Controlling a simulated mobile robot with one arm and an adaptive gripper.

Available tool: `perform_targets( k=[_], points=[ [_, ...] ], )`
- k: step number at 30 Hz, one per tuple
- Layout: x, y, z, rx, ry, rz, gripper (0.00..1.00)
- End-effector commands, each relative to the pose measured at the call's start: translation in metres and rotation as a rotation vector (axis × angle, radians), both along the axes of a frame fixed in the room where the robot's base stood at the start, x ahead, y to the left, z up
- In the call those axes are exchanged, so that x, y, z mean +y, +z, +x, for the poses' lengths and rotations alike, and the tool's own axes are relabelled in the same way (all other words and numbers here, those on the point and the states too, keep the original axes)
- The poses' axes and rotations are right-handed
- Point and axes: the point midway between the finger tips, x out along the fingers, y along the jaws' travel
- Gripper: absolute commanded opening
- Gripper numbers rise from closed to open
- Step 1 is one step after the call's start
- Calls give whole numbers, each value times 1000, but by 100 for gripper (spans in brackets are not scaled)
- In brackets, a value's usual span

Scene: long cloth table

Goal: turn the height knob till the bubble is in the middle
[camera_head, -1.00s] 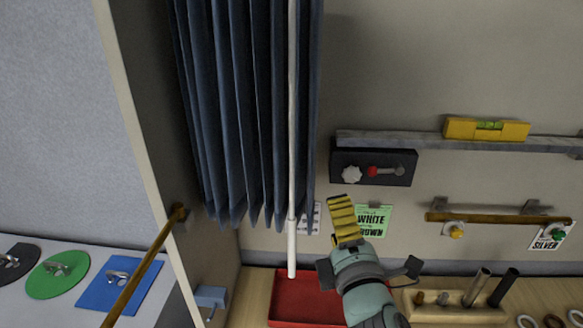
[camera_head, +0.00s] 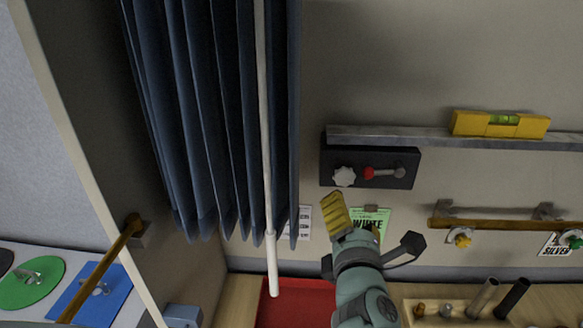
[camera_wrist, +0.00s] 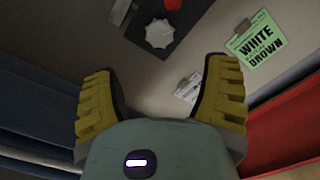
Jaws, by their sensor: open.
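A silver-white lobed knob (camera_head: 344,176) sits on the left of a dark wall plate (camera_head: 329,162), with a red piece (camera_head: 369,173) and a grey lever beside it. A yellow spirit level (camera_head: 470,124) with a green vial (camera_head: 503,119) rests on a grey rail (camera_head: 400,134) above. The bubble's place in the vial is too small to tell. My gripper (camera_head: 333,212) is below the knob, empty and apart from it. In the wrist view, its open yellow fingers (camera_wrist: 160,98) point toward the knob (camera_wrist: 159,34).
Blue hanging slats (camera_head: 225,120) and a white rod (camera_head: 267,150) are close on the left. A green card (camera_head: 376,216) is behind my gripper. A brass bar (camera_head: 490,223) is on the right, and a red tray (camera_head: 290,305) lies below.

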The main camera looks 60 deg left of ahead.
Motion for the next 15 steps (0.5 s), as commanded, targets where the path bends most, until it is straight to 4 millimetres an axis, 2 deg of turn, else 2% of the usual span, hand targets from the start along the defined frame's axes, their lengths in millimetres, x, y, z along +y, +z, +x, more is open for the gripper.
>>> perform_targets(
  k=[1,15],
  points=[
    [5,7,6,-1,-6,5,75],
    [51,5,44,2,-7,3,75]
  ],
)
